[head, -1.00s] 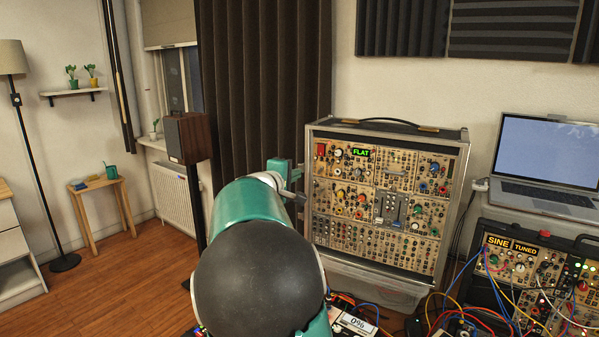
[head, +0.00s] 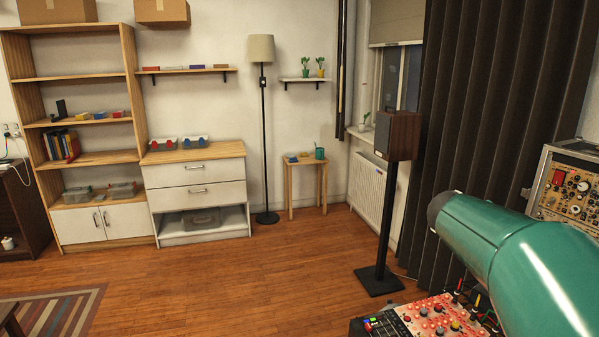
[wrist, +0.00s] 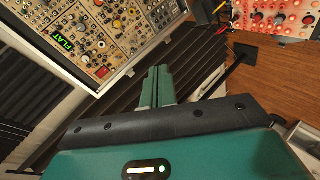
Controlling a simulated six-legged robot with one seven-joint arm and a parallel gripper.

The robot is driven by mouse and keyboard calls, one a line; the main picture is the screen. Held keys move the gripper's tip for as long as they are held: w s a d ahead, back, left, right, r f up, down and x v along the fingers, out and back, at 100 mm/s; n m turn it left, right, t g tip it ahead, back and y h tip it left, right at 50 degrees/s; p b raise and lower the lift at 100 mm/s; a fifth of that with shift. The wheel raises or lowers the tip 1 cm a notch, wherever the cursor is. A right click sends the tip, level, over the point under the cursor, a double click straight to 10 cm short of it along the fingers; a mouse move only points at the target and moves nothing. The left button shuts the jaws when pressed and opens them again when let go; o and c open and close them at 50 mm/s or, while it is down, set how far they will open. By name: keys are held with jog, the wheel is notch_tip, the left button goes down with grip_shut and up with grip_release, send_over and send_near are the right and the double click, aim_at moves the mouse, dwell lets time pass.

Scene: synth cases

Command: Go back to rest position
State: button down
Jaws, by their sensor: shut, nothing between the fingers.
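My gripper (wrist: 158,88) shows in the wrist view as two green fingers lying side by side, shut and empty. It is apart from the modular synth case (wrist: 105,35), whose panel of knobs and green "FLAT" display lies beyond it at the upper left. In the head view my green arm comes in from the lower right, and my gripper is not visible there. The right edge of the head view shows part of the synth case (head: 565,190).
A red-lit control panel (head: 430,318) sits at the bottom right. A speaker on a black stand (head: 383,230) and a dark curtain (head: 475,100) are close to my arm. A wooden shelf (head: 130,95), drawers (head: 195,185) and small stool (head: 304,180) line the wall. The wooden floor (head: 250,280) is open.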

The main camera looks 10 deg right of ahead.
jog(key=s+a+f+y, duration=0.3)
jog(key=s+a, duration=0.2)
jog(key=a, duration=0.6)
jog(key=s+a+f+t+y, duration=0.1)
jog(key=s+a+f+y, duration=0.2)
jog(key=a, duration=0.9)
jog(key=s+a+f+y, duration=0.3)
jog(key=s+a+y, duration=0.2)
jog(key=s+a, duration=0.3)
jog(key=a, duration=0.3)
jog(key=shift+a+f+t, duration=0.2)
jog(key=shift+f+t, duration=0.1)
jog(key=shift+f, duration=0.1)
jog(key=shift+s, duration=0.15)
